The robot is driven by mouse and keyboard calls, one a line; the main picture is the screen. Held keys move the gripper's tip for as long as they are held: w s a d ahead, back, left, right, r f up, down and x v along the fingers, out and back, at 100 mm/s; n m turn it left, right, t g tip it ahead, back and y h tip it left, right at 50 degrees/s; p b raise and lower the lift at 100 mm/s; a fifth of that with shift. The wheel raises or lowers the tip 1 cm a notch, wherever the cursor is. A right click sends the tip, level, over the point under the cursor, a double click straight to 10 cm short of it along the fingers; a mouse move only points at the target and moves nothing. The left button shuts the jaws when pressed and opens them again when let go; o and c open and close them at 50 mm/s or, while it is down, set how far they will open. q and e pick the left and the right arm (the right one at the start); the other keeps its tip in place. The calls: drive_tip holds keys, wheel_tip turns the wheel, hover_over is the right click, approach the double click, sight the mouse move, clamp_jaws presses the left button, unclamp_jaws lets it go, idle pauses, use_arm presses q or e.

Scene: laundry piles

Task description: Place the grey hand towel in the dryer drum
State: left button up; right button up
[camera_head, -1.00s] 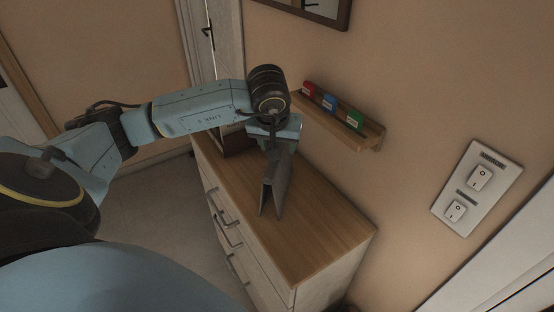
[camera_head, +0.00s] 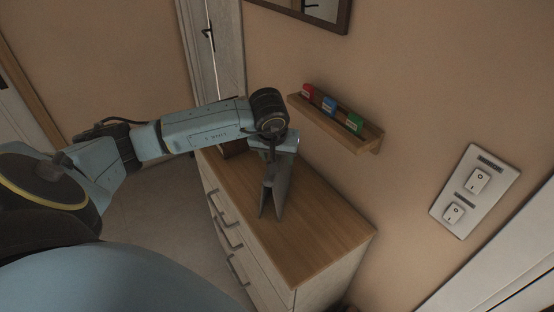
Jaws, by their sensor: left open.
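My left gripper (camera_head: 271,211) is over the wooden top of a chest of drawers (camera_head: 318,240), near its middle. Its two grey fingers point down and stand a little apart, with nothing clearly seen between them. I cannot tell whether the fingertips touch the top. I cannot make out the grey hand towel or the dryer drum in this view. My right gripper is not in view.
A wooden wall shelf (camera_head: 338,128) holds red, blue and green small items above the chest. A switch panel (camera_head: 474,190) is on the right wall. The chest's near end is bare.

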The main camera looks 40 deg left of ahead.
use_arm(q)
drive_tip(key=shift+f, duration=0.2)
idle(0.4)
clamp_jaws()
